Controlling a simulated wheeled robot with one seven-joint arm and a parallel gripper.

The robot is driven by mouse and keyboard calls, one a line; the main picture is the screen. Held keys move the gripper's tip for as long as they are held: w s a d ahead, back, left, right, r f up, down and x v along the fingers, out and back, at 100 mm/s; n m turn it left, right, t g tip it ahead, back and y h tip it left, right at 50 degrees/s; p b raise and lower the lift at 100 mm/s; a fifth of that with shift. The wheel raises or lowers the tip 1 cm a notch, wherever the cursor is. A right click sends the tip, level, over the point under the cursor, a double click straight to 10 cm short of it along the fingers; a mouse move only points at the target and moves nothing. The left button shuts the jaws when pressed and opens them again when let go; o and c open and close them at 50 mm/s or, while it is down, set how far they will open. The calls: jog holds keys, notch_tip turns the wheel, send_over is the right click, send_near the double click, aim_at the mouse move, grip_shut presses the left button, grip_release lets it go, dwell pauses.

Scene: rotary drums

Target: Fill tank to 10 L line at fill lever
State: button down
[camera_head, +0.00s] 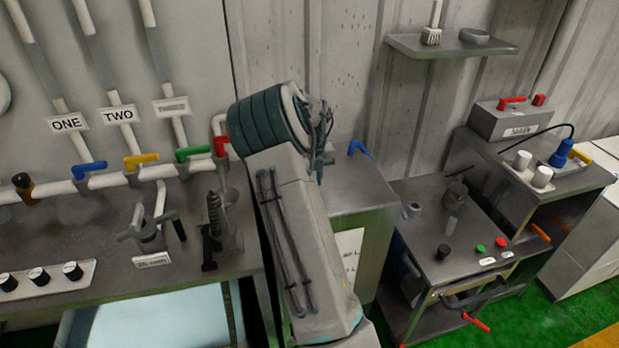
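A grey metal cabinet that looks like the tank (372,190) stands in the middle of the view, partly behind my arm. A pale panel (350,243) on its front carries small "L" marks; my arm hides its left part, and I cannot read the marks fully or make out a liquid level. A blue lever (360,148) rises at the tank's back edge; I cannot read a label on it. My gripper (322,165) is above the tank's top, left of the blue lever and apart from it. It is small and seen edge-on, so its opening is unclear.
At left, a bench carries pipes with blue (88,170), yellow (141,161), green (194,154) and red (221,145) valve handles. A button table (440,265) stands right of the tank. A wall shelf (455,47) hangs above. Green floor shows at lower right.

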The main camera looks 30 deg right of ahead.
jog(key=shift+w+r, duration=0.15)
jog(key=c, duration=1.3)
grip_release()
notch_tip(320, 180, up, 14)
jog(key=shift+f+b, duration=0.15)
jog(key=shift+b, duration=0.8)
